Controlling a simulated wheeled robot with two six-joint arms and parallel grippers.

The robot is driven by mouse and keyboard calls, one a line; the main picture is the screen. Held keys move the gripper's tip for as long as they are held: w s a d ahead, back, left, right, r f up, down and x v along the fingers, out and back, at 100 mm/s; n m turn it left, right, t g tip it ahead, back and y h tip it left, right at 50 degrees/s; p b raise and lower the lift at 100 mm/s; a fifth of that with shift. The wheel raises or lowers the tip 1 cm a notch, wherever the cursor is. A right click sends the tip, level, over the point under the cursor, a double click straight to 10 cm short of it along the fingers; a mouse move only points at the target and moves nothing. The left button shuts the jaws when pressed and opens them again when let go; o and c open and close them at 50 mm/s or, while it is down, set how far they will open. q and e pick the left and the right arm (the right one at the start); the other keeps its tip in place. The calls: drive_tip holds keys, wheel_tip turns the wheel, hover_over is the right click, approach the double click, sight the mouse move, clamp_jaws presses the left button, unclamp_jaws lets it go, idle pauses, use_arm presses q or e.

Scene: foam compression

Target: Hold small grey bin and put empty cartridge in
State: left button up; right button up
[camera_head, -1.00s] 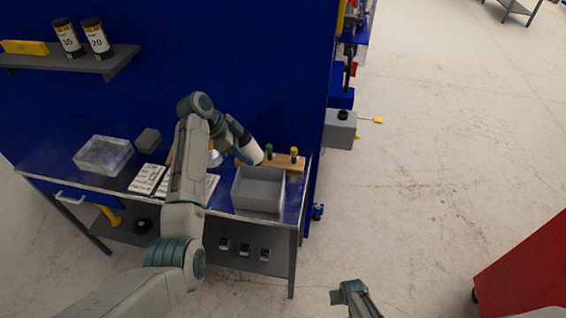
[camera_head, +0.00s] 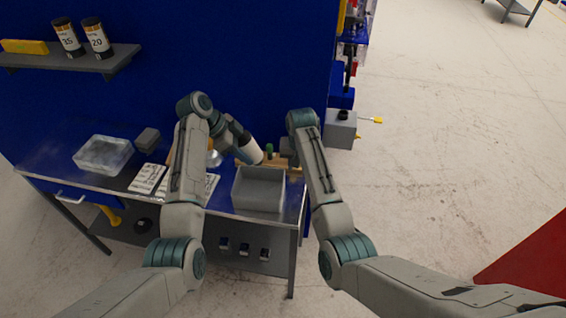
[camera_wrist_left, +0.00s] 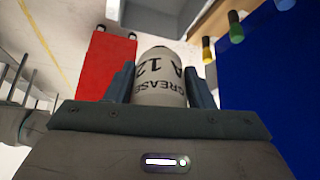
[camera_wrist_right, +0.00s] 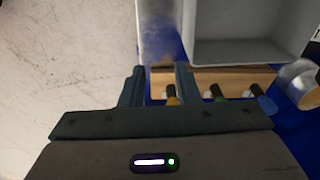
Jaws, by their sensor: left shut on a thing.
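The white grease cartridge (camera_head: 249,150), lettered "GREASE A 12" in the left wrist view (camera_wrist_left: 160,78), is held in my left gripper (camera_wrist_left: 160,85), tilted, behind and above the bin's back edge. My right gripper (camera_wrist_right: 158,80) is open and empty behind the bin's right side, one finger near the bin's corner. I cannot tell whether it touches the bin.
A wooden rack (camera_head: 245,161) with coloured-capped tools stands behind the bin. A clear tray (camera_head: 103,155), a small dark grey block (camera_head: 147,139) and printed sheets (camera_head: 147,179) lie left on the bench. A blue panel closes the back; floor is open to the right.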

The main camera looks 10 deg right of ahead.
drive_tip(key=shift+g, duration=0.6)
drive_tip(key=s+a+r, duration=0.2)
drive_tip(key=a+r, duration=0.1)
drive_tip(key=s+a+r, duration=0.1)
drive_tip(key=a, duration=0.1)
drive_tip(key=shift+r, duration=0.2)
drive_tip(key=shift+s+a, duration=0.1)
drive_tip(key=shift+a, duration=0.05)
wheel_tip(320, 180, down, 12)
drive_tip(key=shift+r, duration=0.1)
